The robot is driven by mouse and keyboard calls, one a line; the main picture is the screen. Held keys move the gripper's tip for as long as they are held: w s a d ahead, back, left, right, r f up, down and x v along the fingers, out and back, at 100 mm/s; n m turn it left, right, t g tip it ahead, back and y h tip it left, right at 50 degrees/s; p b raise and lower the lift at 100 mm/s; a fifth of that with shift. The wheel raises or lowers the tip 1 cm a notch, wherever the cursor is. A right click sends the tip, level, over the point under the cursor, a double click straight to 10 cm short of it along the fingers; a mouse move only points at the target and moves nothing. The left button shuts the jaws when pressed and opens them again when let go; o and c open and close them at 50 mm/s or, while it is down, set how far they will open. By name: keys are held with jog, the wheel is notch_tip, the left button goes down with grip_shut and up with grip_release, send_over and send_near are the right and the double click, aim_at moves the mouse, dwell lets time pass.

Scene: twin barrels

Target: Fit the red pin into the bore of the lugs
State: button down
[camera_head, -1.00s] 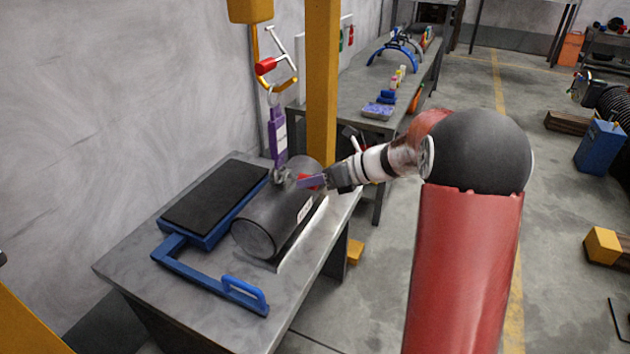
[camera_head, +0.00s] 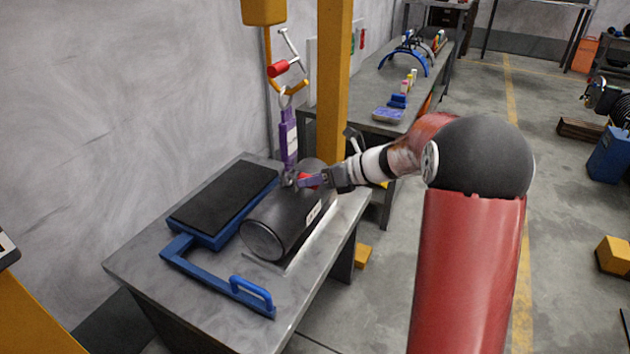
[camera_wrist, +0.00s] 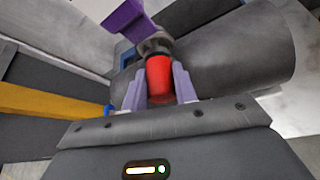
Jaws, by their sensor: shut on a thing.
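The red pin (camera_wrist: 159,78) is between the purple fingers of my gripper (camera_wrist: 160,92) in the wrist view. Its far end meets a grey metal lug (camera_wrist: 153,44) on top of the dark barrel (camera_wrist: 235,48); I cannot tell how far it is in the bore. In the head view my gripper (camera_head: 312,181) is shut on the pin above the barrel (camera_head: 275,226), which lies on its side on the metal table. A purple hanging link (camera_head: 288,138) comes down to the lugs (camera_head: 290,178) from above and also shows in the wrist view (camera_wrist: 128,18).
A blue tray with a black pad (camera_head: 222,203) and a blue-handled frame (camera_head: 250,290) lie left and in front of the barrel on the table (camera_head: 150,265). A yellow post (camera_head: 333,80) and a hoist hook (camera_head: 290,88) stand close behind my gripper.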

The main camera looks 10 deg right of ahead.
jog(key=shift+w+a, duration=0.1)
jog(key=shift+a, duration=0.1)
jog(key=c, duration=1)
grip_release()
jog(key=shift+d, duration=0.15)
jog(key=v, duration=0.7)
jog(key=shift+s+d+r, duration=0.15)
jog(key=shift+s+r, duration=0.05)
jog(key=shift+s, duration=0.05)
